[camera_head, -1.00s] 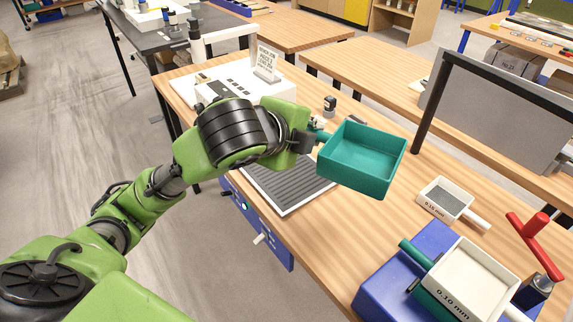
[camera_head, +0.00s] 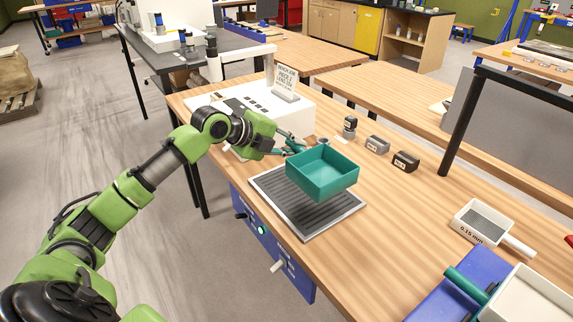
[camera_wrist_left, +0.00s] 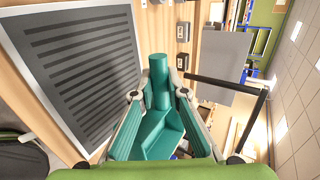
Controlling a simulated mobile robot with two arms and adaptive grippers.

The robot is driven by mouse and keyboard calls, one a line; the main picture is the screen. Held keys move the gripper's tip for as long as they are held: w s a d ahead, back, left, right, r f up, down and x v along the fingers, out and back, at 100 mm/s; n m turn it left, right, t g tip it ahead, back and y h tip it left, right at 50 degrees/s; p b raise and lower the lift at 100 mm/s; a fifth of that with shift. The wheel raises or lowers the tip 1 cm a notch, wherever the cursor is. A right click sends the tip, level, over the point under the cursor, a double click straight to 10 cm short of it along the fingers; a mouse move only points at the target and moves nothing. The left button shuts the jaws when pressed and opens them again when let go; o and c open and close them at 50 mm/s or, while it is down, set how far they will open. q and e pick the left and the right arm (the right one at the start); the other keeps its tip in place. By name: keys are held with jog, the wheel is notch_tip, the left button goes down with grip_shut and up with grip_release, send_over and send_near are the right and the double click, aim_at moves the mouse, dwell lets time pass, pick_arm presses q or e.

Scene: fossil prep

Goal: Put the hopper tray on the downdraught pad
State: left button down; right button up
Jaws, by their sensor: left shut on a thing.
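The hopper tray is an open teal box (camera_head: 322,176), roughly level in the head view. My left gripper (camera_head: 294,144) is shut on its handle at the tray's far left side. A teal cylindrical piece (camera_wrist_left: 160,85) shows between the fingertips in the left wrist view. The downdraught pad is a grey ribbed plate with a pale frame (camera_head: 277,196); it also shows at upper left in the left wrist view (camera_wrist_left: 80,65). The tray appears raised over the pad's right part, with a dark shadow under it, and hides some of the pad. My right gripper is out of view.
A white box with a sign (camera_head: 285,108) stands behind the pad. Small labelled blocks (camera_head: 376,145) stand to the tray's right. A sieve (camera_head: 482,222) and a blue stand (camera_head: 455,290) are at lower right. Bare wood lies right of the pad.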

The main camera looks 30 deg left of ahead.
pick_arm(q)
jog(key=w+a+f, duration=0.1)
jog(key=a+f, duration=0.2)
jog(key=w+a+f+p, duration=0.1)
jog(key=f, duration=0.1)
jog(key=shift+w+a, duration=0.15)
jog(key=shift+w, duration=0.15)
jog(key=shift+w+a+f, duration=0.2)
jog(key=shift+a+f, duration=0.1)
jog(key=shift+f, duration=0.2)
jog(key=shift+a+f, duration=0.1)
jog(key=shift+f, duration=0.3)
notch_tip(320, 180, down, 2)
jog(key=shift+f+p, duration=0.1)
jog(key=shift+p, duration=0.7)
jog(key=shift+f, duration=0.25)
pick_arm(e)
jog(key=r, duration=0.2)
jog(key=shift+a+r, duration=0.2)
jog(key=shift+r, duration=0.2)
pick_arm(q)
jog(key=c, duration=2.3)
grip_release()
